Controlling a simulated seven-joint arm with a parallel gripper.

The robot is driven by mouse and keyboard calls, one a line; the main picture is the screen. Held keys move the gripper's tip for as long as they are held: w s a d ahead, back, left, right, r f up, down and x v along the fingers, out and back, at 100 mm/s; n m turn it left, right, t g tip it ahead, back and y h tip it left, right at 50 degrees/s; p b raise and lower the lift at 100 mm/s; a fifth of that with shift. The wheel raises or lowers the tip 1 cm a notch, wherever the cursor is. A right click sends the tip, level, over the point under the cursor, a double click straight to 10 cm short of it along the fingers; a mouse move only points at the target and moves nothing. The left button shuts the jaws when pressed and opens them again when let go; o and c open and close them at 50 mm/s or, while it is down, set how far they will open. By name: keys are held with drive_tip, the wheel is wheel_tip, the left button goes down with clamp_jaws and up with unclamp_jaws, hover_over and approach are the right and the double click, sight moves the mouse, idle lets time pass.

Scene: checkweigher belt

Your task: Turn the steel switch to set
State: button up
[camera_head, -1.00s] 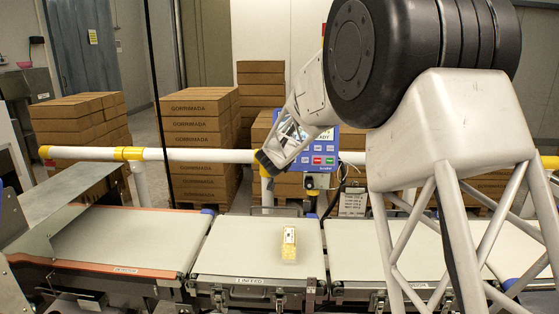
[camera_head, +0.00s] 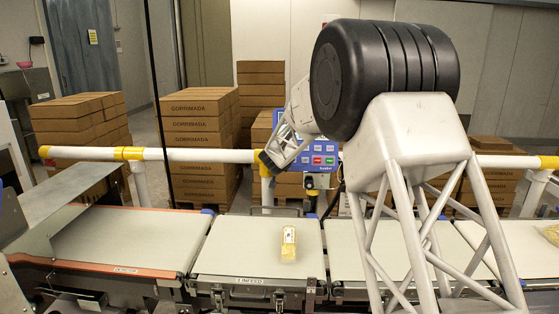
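A blue control panel (camera_head: 322,158) with red, green and pale buttons stands behind the belt, its upper part hidden by my arm. Just below it is a small dark fitting with a pale round part (camera_head: 309,182), which may be the steel switch; it is too small to read its setting or marks. My gripper (camera_head: 264,162) is at the left side of the panel, pointing down and left, with its dark tip near the yellow joint of the white rail. It appears apart from the fitting. Its fingers are too unclear to tell open from shut.
A clear pack with yellow contents (camera_head: 289,245) lies on the middle belt section (camera_head: 230,248). A white rail (camera_head: 205,156) runs behind the belt. Stacked cartons (camera_head: 200,150) stand farther back.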

drive_tip(key=shift+w+f, duration=0.15)
drive_tip(key=shift+w, duration=0.15)
clamp_jaws()
